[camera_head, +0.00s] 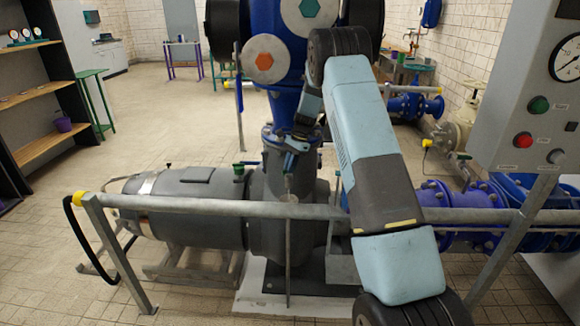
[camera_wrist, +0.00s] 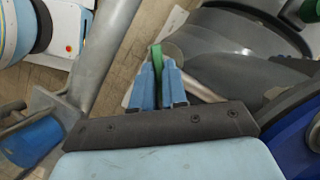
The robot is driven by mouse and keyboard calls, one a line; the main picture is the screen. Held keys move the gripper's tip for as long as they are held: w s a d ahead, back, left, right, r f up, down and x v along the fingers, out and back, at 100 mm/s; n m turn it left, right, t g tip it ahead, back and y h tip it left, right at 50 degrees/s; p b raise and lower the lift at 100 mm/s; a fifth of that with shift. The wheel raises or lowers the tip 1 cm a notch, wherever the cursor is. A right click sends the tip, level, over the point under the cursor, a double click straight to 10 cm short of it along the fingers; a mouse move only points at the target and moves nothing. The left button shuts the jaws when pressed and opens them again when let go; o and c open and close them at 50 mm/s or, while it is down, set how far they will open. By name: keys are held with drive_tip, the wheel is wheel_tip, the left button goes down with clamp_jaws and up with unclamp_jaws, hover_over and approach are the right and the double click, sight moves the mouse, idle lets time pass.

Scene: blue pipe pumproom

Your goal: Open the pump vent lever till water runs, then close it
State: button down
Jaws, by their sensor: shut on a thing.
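My gripper (camera_wrist: 160,62) is shut on a green lever (camera_wrist: 157,56), which shows between its two blue fingertips in the wrist view. I take this for the pump vent lever. In the head view my gripper (camera_head: 290,160) is at the upper front of the dark grey pump body (camera_head: 268,215), below the blue pipe. The lever is hidden there by the fingers. A thin grey vertical line (camera_head: 289,250) runs down below the gripper in front of the pump; I cannot tell whether it is a rod or water.
A grey handrail (camera_head: 210,208) crosses in front of the pump. The grey motor (camera_head: 185,205) lies to the left. A control panel (camera_head: 530,100) with a gauge stands at right. Blue pipework (camera_head: 450,200) runs behind the rail. The tiled floor at left is clear.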

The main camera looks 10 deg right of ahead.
drive_tip(key=shift+f, duration=0.1)
drive_tip(key=c, duration=1.2)
unclamp_jaws()
drive_tip(key=shift+o, duration=0.2)
